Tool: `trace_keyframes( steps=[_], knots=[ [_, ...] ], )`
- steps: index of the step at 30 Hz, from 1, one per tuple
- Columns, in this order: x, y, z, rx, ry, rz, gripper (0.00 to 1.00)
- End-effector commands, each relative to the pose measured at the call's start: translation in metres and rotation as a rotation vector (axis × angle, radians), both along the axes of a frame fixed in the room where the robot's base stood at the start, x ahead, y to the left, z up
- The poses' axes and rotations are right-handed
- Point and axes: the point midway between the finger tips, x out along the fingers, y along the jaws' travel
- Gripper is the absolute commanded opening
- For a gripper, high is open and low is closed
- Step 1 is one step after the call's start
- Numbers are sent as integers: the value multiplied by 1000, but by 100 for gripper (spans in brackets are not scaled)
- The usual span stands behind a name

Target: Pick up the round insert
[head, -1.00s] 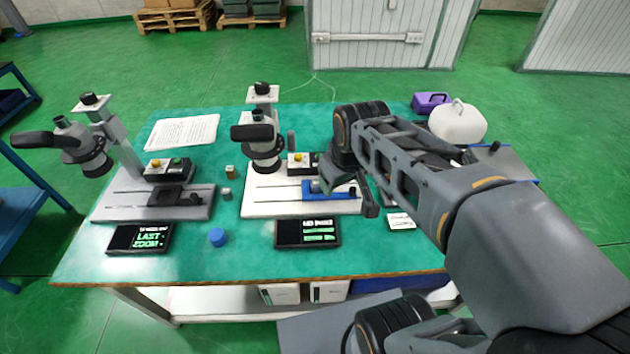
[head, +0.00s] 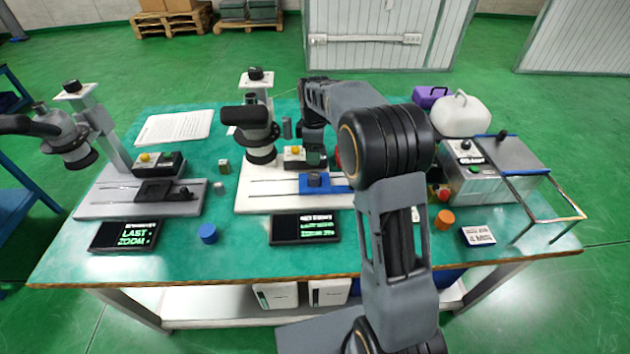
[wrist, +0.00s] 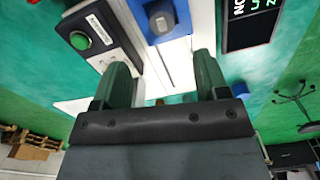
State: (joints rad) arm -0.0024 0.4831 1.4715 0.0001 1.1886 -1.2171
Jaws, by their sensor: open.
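A round grey insert (head: 314,179) sits in the blue holder (head: 341,188) on the white stage of the middle microscope. In the wrist view the round insert (wrist: 161,17) shows in the blue holder (wrist: 182,14) near the top edge, beyond my fingertips. My gripper (wrist: 163,72) is open, with nothing between its two dark green fingers.
A control box (head: 294,154) with a yellow knob stands behind the holder. The middle microscope (head: 258,135) rises at the left. A display (head: 304,228) lies in front. A blue cap (head: 208,233) and an orange cap (head: 444,219) lie on the green tabletop.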

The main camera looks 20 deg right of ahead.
Motion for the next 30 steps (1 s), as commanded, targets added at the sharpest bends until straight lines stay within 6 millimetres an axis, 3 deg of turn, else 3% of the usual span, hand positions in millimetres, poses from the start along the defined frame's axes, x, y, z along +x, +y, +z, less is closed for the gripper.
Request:
trace_keyframes(
  steps=[7,16,24,30],
  knots=[
    [0,0,-40,0,1,-1,68],
    [-1,0,-59,0,0,-1,68],
    [-3,2,-94,0,2,-1,68],
    [-3,2,-106,0,-1,-2,68]
  ],
)
